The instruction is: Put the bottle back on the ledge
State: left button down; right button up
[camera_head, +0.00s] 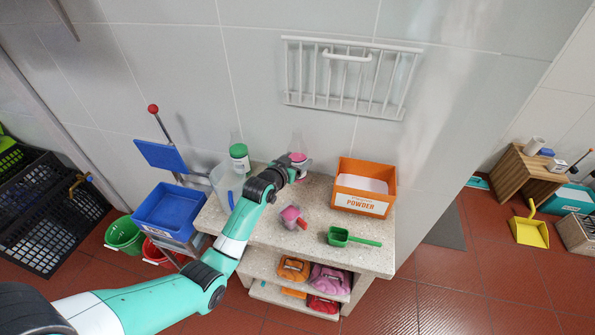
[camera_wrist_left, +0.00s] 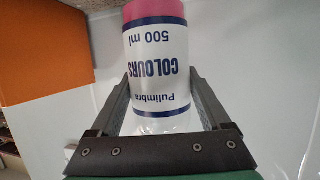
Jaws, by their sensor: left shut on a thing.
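My left gripper (camera_head: 299,167) is shut on a bottle (camera_head: 298,156) at the back of the speckled stone top (camera_head: 260,229), close to the tiled wall. The bottle has a pink part and a clear upper part. In the left wrist view the bottle (camera_wrist_left: 157,60) sits between both fingers, its white label reading COLOURS 500 ml upside down and its pink end away from the palm. I cannot tell whether its base touches the stone. A separate ledge cannot be made out. My right gripper is out of view.
A green-banded bottle (camera_head: 239,152) and a clear jug (camera_head: 226,184) stand left of the gripper. An orange powder box (camera_head: 361,205) stands to the right. A pink cup (camera_head: 291,215) and a green scoop (camera_head: 339,236) lie in front. A white rack (camera_head: 292,75) hangs on the wall above.

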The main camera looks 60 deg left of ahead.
pick_arm(q)
jog(key=shift+w+a+f+b, duration=0.15)
jog(key=shift+f+b, duration=0.9)
jog(key=shift+f, duration=0.7)
jog(key=shift+f, duration=0.1)
grip_release()
jog(key=shift+f, duration=0.1)
